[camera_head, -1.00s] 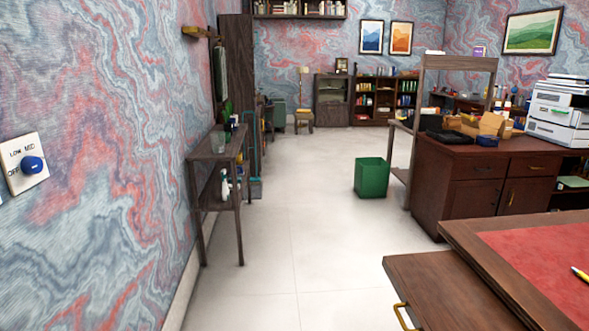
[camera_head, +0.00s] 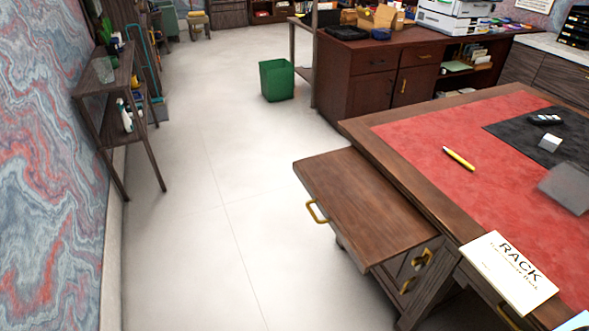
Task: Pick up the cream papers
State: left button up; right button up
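A cream sheet or booklet (camera_head: 497,272) with the dark word "RACK" and smaller print lies at the near left edge of the desk (camera_head: 455,210). Its lower part reaches over the wooden rim. I cannot tell whether it is one sheet or a stack. No other cream papers are clear in view. Neither of my grippers shows.
On the red desk top lie a yellow pen (camera_head: 459,158), a white block (camera_head: 549,142), a dark mat (camera_head: 520,128) and a grey flat item (camera_head: 566,188). A pulled-out wooden board (camera_head: 360,200) juts left. The floor (camera_head: 200,230) is clear around a green bin (camera_head: 277,80).

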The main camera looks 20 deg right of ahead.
aim_at(524, 287)
jog(key=z, duration=2.2)
